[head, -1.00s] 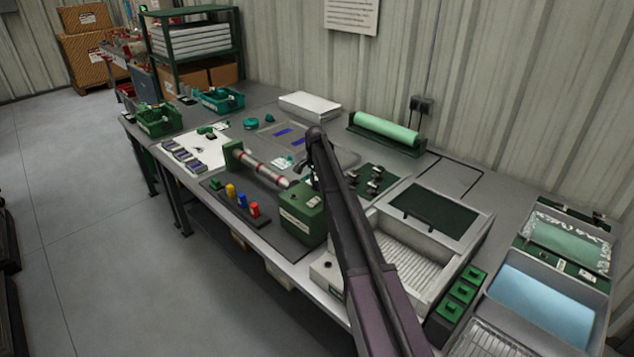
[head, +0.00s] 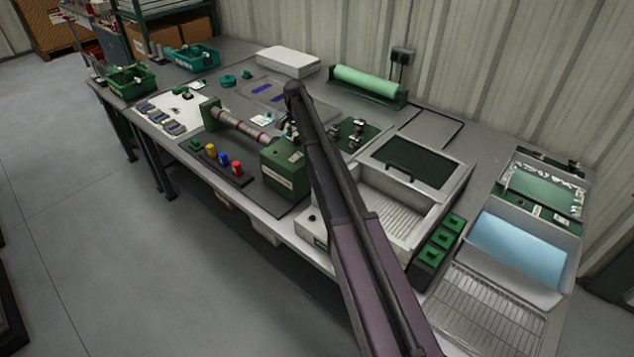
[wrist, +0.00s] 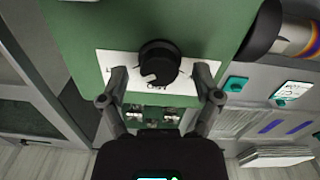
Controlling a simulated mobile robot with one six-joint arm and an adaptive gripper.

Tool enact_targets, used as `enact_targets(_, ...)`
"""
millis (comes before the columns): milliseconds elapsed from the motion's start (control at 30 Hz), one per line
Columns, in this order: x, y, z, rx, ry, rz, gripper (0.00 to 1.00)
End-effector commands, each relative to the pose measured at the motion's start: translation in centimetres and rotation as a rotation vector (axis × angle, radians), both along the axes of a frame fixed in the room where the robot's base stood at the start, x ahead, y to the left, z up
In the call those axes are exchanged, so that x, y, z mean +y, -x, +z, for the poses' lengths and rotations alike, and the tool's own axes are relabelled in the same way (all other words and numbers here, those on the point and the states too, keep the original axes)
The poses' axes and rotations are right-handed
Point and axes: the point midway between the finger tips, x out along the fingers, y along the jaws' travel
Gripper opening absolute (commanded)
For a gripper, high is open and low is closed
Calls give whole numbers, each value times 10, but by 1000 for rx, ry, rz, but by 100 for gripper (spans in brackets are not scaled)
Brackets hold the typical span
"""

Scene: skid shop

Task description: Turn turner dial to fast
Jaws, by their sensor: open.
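The turner is a green box (head: 286,170) with a banded tumbler shaft (head: 240,127) running to a second green support. In the wrist view, its dial (wrist: 158,65) is a round black knob with a pale pointer mark, on a white label plate (wrist: 104,60) fixed to the green face (wrist: 80,25). The pointer tilts toward the lower left; the label's words are partly covered and hard to read. My gripper (wrist: 158,78) is open, one finger on each side of the dial, with gaps showing beside the knob. In the head view my arm hides the dial.
Several coloured pegs (head: 224,160) stand along the turner's front edge. A white tray unit with a dark panel (head: 412,165) stands at the right, with small green blocks (head: 440,238) beside it. A green roller (head: 368,80) lies at the back.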

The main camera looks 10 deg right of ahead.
Motion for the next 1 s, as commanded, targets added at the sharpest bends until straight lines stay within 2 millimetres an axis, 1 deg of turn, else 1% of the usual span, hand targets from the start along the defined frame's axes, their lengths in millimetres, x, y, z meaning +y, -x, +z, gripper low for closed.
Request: enact_targets(1000, 1, 0, 0, 0, 0, 653, 82)
